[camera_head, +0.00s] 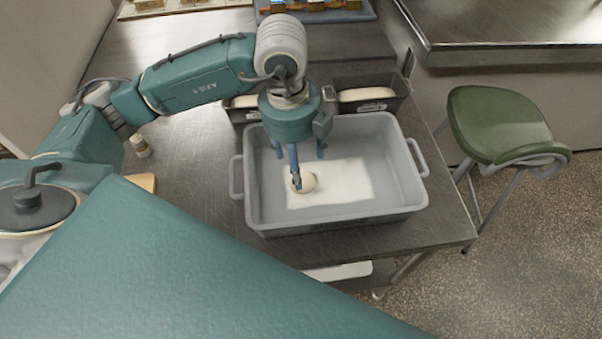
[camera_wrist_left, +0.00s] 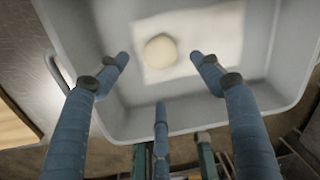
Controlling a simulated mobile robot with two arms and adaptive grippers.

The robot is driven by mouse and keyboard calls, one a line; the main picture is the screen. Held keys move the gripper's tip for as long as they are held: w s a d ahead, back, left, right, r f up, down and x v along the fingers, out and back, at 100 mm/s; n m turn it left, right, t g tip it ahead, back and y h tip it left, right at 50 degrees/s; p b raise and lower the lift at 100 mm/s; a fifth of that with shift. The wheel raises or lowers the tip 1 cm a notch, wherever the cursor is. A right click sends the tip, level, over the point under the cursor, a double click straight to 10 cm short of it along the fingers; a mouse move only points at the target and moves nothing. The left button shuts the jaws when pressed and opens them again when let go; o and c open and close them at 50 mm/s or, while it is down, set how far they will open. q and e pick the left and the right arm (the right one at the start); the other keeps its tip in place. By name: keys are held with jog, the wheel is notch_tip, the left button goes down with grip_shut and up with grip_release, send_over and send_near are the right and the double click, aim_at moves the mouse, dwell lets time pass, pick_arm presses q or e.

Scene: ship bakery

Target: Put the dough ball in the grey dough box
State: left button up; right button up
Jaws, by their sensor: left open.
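The grey dough box (camera_head: 405,195) stands on the metal table, with a handle at each end. The pale round dough ball (camera_head: 308,183) lies inside it, left of centre, at the edge of a white patch on the box floor. My left gripper (camera_head: 298,170) is over the box, pointing down. In the left wrist view the dough ball (camera_wrist_left: 160,50) lies beyond the spread fingers of the left gripper (camera_wrist_left: 163,75), with visible space between them and the ball. The left gripper is open and empty. My right gripper is not in view.
Dark loaf tins with pale dough (camera_head: 367,95) stand just behind the box. A small bottle (camera_head: 140,146) and a wooden board (camera_head: 143,182) are on the left of the table (camera_head: 190,165). A green stool (camera_head: 500,125) stands to the right on the floor.

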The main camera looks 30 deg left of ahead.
pick_arm(q)
jog(key=shift+s+a+r, duration=0.1)
jog(key=shift+s+r, duration=0.05)
jog(key=shift+r, duration=1.95)
